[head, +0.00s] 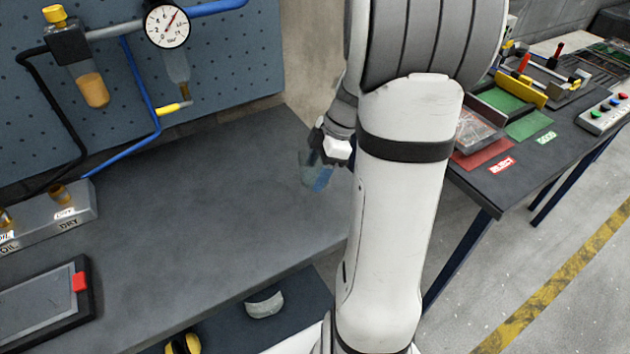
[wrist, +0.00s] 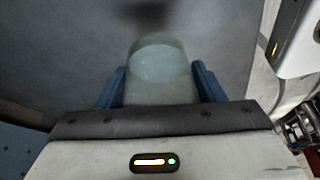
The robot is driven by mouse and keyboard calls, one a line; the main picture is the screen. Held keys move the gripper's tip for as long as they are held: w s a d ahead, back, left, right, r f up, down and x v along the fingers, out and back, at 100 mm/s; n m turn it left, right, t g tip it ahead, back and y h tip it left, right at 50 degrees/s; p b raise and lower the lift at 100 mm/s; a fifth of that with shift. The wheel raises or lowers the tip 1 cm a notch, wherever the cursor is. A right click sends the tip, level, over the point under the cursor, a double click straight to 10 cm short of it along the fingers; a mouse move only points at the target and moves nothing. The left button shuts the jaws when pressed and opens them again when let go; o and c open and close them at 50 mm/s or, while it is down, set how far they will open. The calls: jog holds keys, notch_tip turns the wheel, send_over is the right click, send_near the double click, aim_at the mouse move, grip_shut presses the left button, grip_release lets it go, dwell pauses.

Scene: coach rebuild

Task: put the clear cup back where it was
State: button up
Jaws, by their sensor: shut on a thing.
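The clear cup (head: 308,170) is between the fingers of my gripper (head: 322,176) in the head view, over the right end of the grey bench. Part of the cup is hidden by the gripper. In the wrist view the clear cup (wrist: 160,72) is between the two blue fingers of my gripper (wrist: 160,85), with its round end facing away from the palm. My gripper is shut on it. A dark blurred patch shows on the grey surface beyond the cup. I cannot tell the exact gap between cup and bench.
A blue pegboard holds a gauge (head: 167,26), an amber bowl (head: 92,89) and a clear bowl (head: 177,66). A labelled block (head: 75,226) and a tablet (head: 45,303) are at the bench's left. Its middle is clear. Another table (head: 560,150) with trays stands right.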

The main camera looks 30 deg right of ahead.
jog(key=shift+s+f, duration=0.1)
jog(key=shift+f, duration=2.05)
jog(key=shift+f, duration=0.25)
jog(key=o, duration=1.1)
jog(key=shift+r, duration=0.1)
jog(key=shift+c, duration=0.2)
jog(key=shift+r, duration=0.15)
